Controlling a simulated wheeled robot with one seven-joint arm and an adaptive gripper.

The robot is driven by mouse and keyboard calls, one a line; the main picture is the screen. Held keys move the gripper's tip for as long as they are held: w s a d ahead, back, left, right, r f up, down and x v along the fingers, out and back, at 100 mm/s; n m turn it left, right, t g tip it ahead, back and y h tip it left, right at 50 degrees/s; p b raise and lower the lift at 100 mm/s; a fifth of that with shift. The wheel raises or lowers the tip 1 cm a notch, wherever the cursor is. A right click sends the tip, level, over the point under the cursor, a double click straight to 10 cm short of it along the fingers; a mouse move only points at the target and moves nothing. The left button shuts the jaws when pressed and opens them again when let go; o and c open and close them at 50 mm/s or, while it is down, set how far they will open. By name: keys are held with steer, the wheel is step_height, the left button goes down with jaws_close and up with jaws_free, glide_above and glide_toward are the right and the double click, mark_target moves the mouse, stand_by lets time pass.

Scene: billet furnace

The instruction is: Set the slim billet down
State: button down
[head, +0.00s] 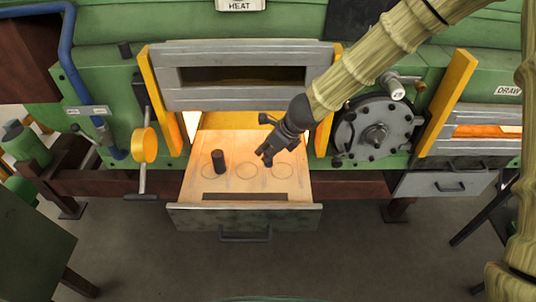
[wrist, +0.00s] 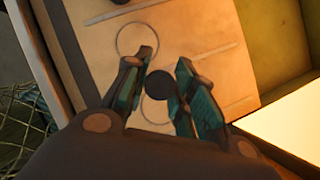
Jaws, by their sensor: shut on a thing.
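My gripper (head: 268,157) is over the right part of the pulled-out drawer floor, fingers pointing down. In the wrist view its fingers (wrist: 160,88) are on either side of a dark round end, the slim billet (wrist: 159,84), and are shut on it. In the head view the fingers mostly hide it. The billet's end overlaps the upper edge of a drawn circle (wrist: 155,112); a second, empty circle (wrist: 138,40) lies above it. I cannot tell whether the billet touches the floor. A dark billet (head: 218,161) stands upright at the left circle.
The drawer (head: 300,186) has a front wall with a handle (head: 245,236) and a dark slot (head: 245,197). The glowing furnace mouth is behind, under a grey door (head: 240,98), with yellow posts (head: 160,100) beside it. A round grey wheel (head: 374,132) is to the right.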

step_height(320, 180, down, 2)
steer(key=shift+w+d+f, duration=0.1)
steer(key=shift+w+f, duration=0.05)
steer(key=shift+f, duration=0.25)
steer(key=shift+f+b, duration=0.15)
steer(key=shift+b, duration=0.15)
steer(key=c, duration=1.2)
jaws_free()
steer(key=shift+o, duration=0.2)
steer(key=p+v, duration=0.4)
steer(key=v, duration=0.8)
steer(key=shift+r, duration=0.2)
